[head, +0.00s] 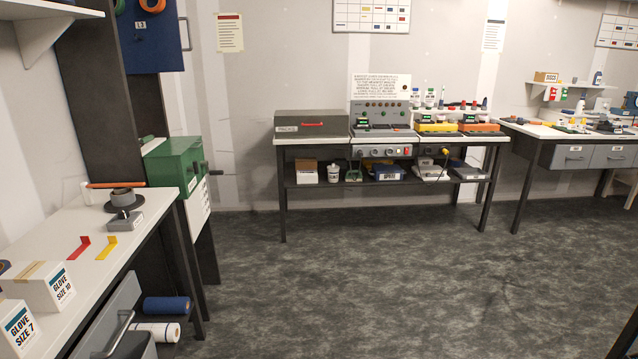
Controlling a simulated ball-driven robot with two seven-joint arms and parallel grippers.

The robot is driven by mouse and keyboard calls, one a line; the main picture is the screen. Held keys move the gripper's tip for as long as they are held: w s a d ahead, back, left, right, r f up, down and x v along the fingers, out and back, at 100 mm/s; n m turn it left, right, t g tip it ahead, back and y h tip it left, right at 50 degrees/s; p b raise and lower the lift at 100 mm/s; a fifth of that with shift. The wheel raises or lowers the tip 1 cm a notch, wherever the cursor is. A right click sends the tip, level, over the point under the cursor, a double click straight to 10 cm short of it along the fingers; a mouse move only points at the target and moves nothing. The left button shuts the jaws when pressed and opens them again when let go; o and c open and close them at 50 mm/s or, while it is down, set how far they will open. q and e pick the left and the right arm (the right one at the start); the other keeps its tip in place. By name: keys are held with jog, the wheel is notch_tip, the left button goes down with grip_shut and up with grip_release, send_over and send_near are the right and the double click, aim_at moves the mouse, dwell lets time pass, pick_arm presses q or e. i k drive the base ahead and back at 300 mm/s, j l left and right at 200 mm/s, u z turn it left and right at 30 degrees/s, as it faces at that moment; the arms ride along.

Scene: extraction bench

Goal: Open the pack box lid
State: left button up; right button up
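The pack box (290,127) is a dark grey box labelled "PACKS" with a red handle (313,124) on its front. It stands at the left end of the white-topped bench (300,142) against the back wall, across the room from me. Its lid looks shut; its inside is hidden. Neither of my grippers is in view.
Open grey floor (330,270) lies between me and the bench. A grey instrument panel (381,90) stands right of the box. A side table (120,232) with glove boxes (38,287) and a green box (172,165) bound the left. Another desk (560,140) stands right.

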aim_at(311, 122)
jog(key=i, duration=2.75)
